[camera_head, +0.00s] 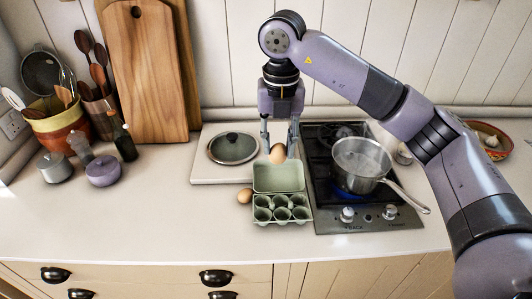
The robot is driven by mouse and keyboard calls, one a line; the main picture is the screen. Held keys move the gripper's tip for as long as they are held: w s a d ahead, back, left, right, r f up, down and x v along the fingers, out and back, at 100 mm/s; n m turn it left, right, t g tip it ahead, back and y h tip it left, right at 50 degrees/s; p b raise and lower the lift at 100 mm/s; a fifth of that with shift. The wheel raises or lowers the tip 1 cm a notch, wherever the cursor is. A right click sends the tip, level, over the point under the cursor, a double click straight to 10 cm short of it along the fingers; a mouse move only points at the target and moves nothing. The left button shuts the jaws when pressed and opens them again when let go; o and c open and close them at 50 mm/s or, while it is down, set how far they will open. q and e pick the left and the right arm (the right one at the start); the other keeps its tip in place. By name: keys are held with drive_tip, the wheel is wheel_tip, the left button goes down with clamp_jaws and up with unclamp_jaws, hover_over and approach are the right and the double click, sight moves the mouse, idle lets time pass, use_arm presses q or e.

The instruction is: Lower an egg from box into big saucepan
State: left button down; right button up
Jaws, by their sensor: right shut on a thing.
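My right gripper (279,143) points down and is shut on a brown egg (277,153), holding it above the raised lid of the green egg box (277,178). The box stands open on the counter, and its cups look empty. Another brown egg (244,196) lies on the counter, left of the box. The big steel saucepan (374,183) stands on the stove to the right of the gripper, with its handle toward the front right. Steam seems to rise from it, and a blue flame shows beneath. My left gripper is not in view.
The black stove (326,195) has two knobs in front. A pan lid (233,148) lies on a white board (203,171). A purple pot (103,172), bottles, utensils and wooden boards (150,75) stand at left. A bowl (494,140) is at the far right. The front left counter is clear.

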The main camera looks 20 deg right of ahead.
drive_tip(key=w+d+f+p, duration=0.1)
drive_tip(key=w+d+f, duration=0.1)
drive_tip(key=d, duration=1.1)
drive_tip(key=w+d+f+p, duration=0.2)
drive_tip(key=w+d, duration=0.3)
drive_tip(key=d, duration=0.8)
drive_tip(key=shift+w+f, duration=0.1)
drive_tip(key=shift+f, duration=0.05)
drive_tip(key=shift+f+b, duration=1.7)
drive_tip(key=shift+f, duration=2.4)
drive_tip(key=shift+f+b, duration=1.2)
drive_tip(key=shift+f, duration=1.3)
